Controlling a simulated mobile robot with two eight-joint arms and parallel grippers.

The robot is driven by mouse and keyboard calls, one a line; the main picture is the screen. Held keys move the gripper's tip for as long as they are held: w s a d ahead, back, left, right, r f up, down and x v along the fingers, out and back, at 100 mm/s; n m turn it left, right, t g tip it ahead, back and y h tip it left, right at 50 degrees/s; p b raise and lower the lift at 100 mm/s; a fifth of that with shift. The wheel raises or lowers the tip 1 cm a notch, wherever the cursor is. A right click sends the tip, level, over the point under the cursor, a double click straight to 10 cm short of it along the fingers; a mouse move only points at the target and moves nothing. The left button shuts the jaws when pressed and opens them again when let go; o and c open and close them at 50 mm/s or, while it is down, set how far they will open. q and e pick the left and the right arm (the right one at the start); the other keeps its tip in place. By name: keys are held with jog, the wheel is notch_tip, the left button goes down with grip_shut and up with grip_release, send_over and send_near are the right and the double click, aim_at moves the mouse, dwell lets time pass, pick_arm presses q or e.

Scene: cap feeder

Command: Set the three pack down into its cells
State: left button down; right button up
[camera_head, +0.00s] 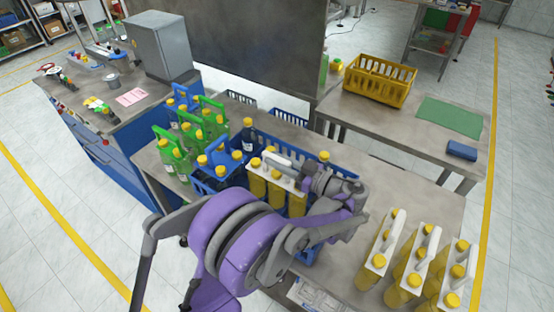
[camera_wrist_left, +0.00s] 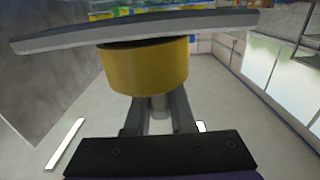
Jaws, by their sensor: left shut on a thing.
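The held three pack has yellow bottles (camera_head: 277,196), yellow caps and a white carrier with a handle (camera_head: 279,159). My left gripper (camera_head: 303,172) is shut on this pack, upright at the blue crate (camera_head: 338,163). The bottle bottoms and the cells under them are hidden, so I cannot tell whether the bottles are in the cells or above them. In the left wrist view a yellow cap (camera_wrist_left: 147,68) stands close in front of the left gripper (camera_wrist_left: 155,102), under a pale plate (camera_wrist_left: 140,27). My right gripper is not in view.
A blue-carrier pack (camera_head: 221,156) and a dark bottle (camera_head: 249,140) are at the crate's left end. Green-carrier packs (camera_head: 183,150) stand further left. White-carrier packs (camera_head: 411,268) stand at the table's right end. A yellow crate (camera_head: 381,80) sits on the back table.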

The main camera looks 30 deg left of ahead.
pick_arm(q)
jog(key=shift+f+b, duration=0.4)
jog(key=shift+f, duration=0.15)
dwell(0.4)
jog(key=c, duration=0.7)
grip_release()
notch_tip(320, 180, up, 10)
jog(key=shift+r+p, duration=0.1)
jog(key=shift+p, duration=0.3)
